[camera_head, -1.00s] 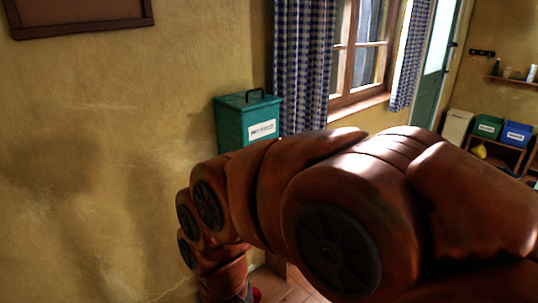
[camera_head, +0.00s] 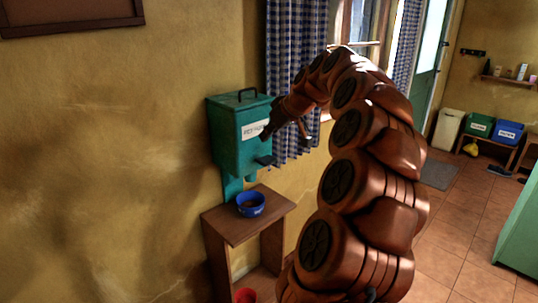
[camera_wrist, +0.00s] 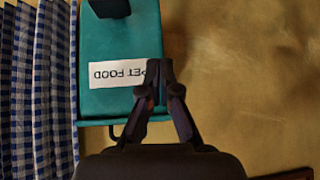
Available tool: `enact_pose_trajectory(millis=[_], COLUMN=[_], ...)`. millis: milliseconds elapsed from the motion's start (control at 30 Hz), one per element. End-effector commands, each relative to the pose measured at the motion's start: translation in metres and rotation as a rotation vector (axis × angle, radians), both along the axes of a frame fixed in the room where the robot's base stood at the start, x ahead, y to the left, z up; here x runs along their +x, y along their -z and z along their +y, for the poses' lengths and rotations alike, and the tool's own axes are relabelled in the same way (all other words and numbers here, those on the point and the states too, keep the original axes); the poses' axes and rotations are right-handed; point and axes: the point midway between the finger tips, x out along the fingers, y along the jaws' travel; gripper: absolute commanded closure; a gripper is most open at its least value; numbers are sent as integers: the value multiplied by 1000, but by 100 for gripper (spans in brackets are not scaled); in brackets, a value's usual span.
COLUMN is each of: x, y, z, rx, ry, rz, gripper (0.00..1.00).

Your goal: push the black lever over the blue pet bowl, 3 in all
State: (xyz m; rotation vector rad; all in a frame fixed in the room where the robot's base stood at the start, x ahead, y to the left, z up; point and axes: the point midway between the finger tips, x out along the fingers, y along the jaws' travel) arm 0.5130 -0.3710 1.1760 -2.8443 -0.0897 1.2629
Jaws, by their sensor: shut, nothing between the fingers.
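The green dispenser (camera_head: 226,140) hangs on the wall, its label partly behind my gripper. The wrist view shows it upside down (camera_wrist: 130,35), with the label reading PET FOOD. The black lever (camera_head: 266,161) sticks out from its lower front; a black part at the top edge of the wrist view looks like it (camera_wrist: 110,8). The blue pet bowl (camera_head: 251,208) stands below on a small wooden stand, with something brown inside. My gripper (camera_head: 265,134) is shut and empty, in front of the label and above the lever, apart from it. Its fingertips also show in the wrist view (camera_wrist: 158,68).
The wooden stand (camera_head: 232,226) holds the bowl. A red object (camera_head: 246,296) shows low beneath it. A checked curtain (camera_head: 290,45) hangs close behind the dispenser. Open tiled floor lies to the right, with green and blue bins (camera_head: 509,132) far off.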

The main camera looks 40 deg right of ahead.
Motion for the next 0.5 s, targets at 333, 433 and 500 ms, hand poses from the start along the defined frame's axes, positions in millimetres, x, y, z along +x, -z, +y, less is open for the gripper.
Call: enact_pose_trajectory(millis=[333, 433, 500], x=[-16, -16, -16], y=[-5, -5, -5], z=[-64, -64, -63], rx=[-49, -49, -49], ry=[66, 65, 65], rz=[-51, -51, -51], gripper=[100, 100, 100])
